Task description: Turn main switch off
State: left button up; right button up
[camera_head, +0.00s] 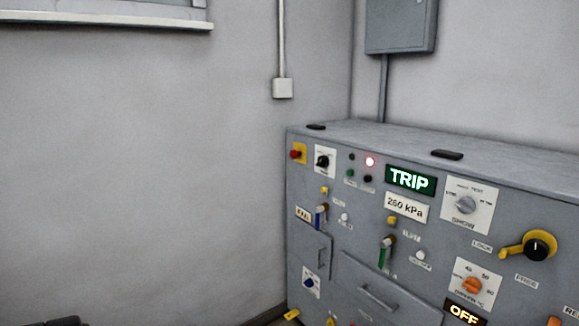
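A grey control cabinet (300,226) stands at the right. At its upper left is a red knob on a yellow plate (298,153), which looks like a main switch; I cannot read a label on it. Beside it is a black rotary knob (322,161) on a white plate. Lower down is a blue rotary knob (309,283) on a white plate. Neither gripper shows; a dark shape at the bottom left edge is too cut off to identify.
The panel also bears a 260 kPa label (406,207), an orange dial (472,286), a yellow-and-black lever switch (538,246), an OFF display (464,313) and a drawer handle (378,298). Two dark flat objects lie on the cabinet top.

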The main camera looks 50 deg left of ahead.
aim_at(323, 161)
jog(key=u, duration=0.05)
jog(key=k, duration=0.3)
jog(key=u, duration=1.6)
jog(key=i, duration=1.65)
jog(key=z, duration=0.1)
